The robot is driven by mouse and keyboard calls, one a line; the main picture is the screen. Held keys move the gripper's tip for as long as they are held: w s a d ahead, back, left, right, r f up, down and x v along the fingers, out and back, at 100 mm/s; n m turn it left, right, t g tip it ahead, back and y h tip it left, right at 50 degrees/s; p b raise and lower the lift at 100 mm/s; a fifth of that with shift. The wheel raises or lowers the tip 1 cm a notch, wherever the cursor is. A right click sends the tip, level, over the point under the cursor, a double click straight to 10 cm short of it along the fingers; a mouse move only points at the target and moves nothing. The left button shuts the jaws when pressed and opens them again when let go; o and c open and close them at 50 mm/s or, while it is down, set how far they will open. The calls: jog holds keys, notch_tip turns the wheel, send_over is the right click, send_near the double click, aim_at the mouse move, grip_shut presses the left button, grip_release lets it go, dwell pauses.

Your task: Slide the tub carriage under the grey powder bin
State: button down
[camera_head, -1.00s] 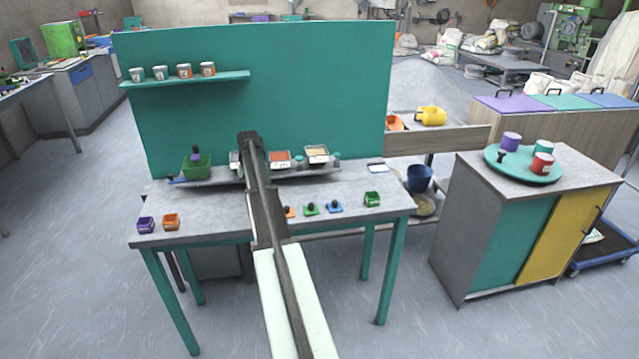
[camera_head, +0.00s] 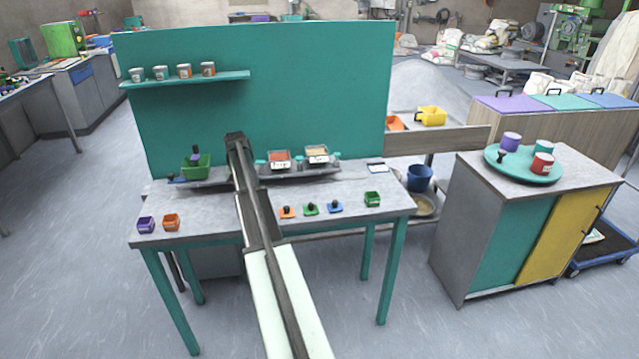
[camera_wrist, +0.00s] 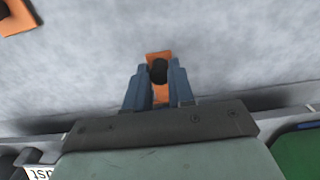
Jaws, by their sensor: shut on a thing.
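In the wrist view my gripper (camera_wrist: 159,76) is shut on an orange handle (camera_wrist: 159,56) with a black knob, between its blue fingers. The rest of the carriage is hidden under the gripper body. In the head view my arm covers the gripper and handle at the shelf's middle. A green tub (camera_head: 196,169) stands left of my arm on the shelf; the wrist view shows a green surface (camera_wrist: 302,151) at lower right. The grey powder bin does not show in the head view; my arm covers that place. A partly visible, upside-down label (camera_wrist: 39,173) shows at lower left.
A bin of red powder (camera_head: 280,160) and one of yellowish powder (camera_head: 317,154) stand right of my arm. Small orange, green and blue lids (camera_head: 311,209) lie in front. Purple and orange boxes (camera_head: 171,222) stand at the table's left; a green box (camera_head: 372,199) at its right.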

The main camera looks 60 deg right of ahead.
jog(key=c, duration=1.1)
grip_release()
jog(key=shift+r, duration=3.75)
